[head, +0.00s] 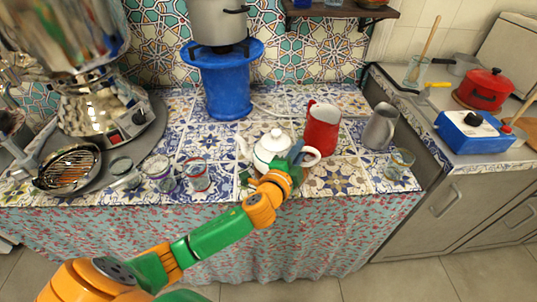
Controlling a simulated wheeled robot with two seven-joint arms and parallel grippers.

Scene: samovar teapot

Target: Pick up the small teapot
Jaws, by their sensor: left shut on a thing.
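The small teapot (271,146) is white with a dark band and a lid. It stands near the middle front of the tiled counter, its spout to the left and its handle (309,155) to the right. My left arm, orange and green, comes in from the lower left. My left gripper (295,153) is at the handle side of the teapot and is shut on it. The wrist hides the fingertips and part of the teapot's lower right. I cannot tell whether the teapot's base touches the counter. My right gripper is not in view.
A red pitcher (322,128) stands close right of the teapot, with a grey jug (380,127) beyond. Several glasses, including a red-rimmed one (197,175), stand to the left. A large samovar (100,105) and a blue stand (221,85) are behind. A glass (399,163) is near the right edge.

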